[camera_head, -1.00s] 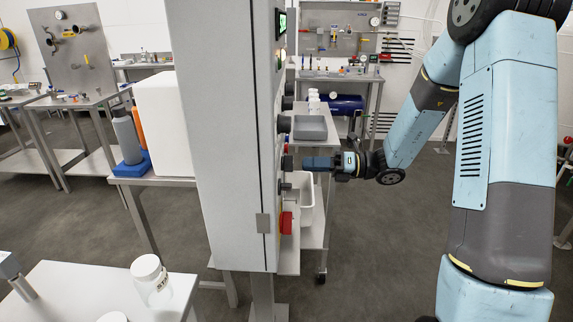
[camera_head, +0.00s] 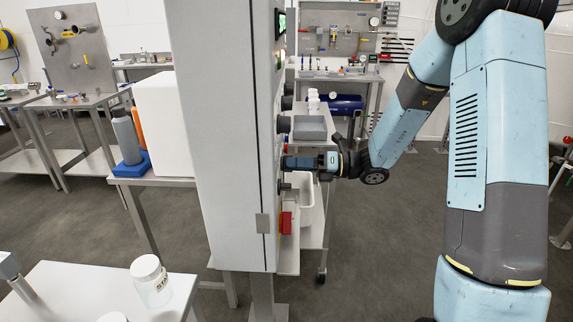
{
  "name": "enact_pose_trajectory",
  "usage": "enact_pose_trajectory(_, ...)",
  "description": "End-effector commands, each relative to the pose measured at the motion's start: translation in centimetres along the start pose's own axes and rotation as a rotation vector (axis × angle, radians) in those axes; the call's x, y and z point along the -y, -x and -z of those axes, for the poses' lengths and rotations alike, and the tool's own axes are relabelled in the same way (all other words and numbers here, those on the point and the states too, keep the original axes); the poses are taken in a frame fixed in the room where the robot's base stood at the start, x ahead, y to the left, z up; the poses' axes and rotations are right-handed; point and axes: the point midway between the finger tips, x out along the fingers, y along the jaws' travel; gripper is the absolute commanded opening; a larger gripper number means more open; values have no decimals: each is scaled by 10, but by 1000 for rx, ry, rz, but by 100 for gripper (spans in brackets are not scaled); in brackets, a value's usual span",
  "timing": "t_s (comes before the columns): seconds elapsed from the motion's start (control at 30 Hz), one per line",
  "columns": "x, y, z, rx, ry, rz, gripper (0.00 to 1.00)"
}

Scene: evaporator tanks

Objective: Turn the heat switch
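The grey control cabinet (camera_head: 222,140) stands upright in the middle and is seen nearly edge-on. Its switch face is on the right side, with black knobs, one of them an upper knob (camera_head: 284,124), and a red switch (camera_head: 286,222) low down. My gripper (camera_head: 288,162) reaches the panel from the right, level with a lower black knob. The fingers cover that knob, and I cannot tell whether they grip it or only touch it. Labels on the knobs cannot be read, so which one is the heat switch is unclear.
A green-lit display (camera_head: 281,23) sits high on the panel. Behind my gripper is a trolley with a grey tray (camera_head: 309,128) and a white bin (camera_head: 302,192). A white table (camera_head: 70,290) with a lidded jar (camera_head: 151,282) is at front left.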

Motion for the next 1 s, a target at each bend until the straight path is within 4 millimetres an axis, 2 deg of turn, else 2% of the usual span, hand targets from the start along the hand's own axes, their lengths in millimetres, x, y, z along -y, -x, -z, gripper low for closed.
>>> enact_pose_trajectory(0.03, 0, 0, 0, 0, 0, 1, 9)
enact_pose_trajectory(0.13, 0, 0, 0, 0, 0, 1, 0)
enact_pose_trajectory(0.37, 1, 0, 0, 0, 12, 2, 0)
enact_pose_trajectory(0.63, 1, 0, 0, -1, 171, 3, 0)
enact_pose_trajectory(1.0, 1, 0, 1, -1, 213, 3, 0)
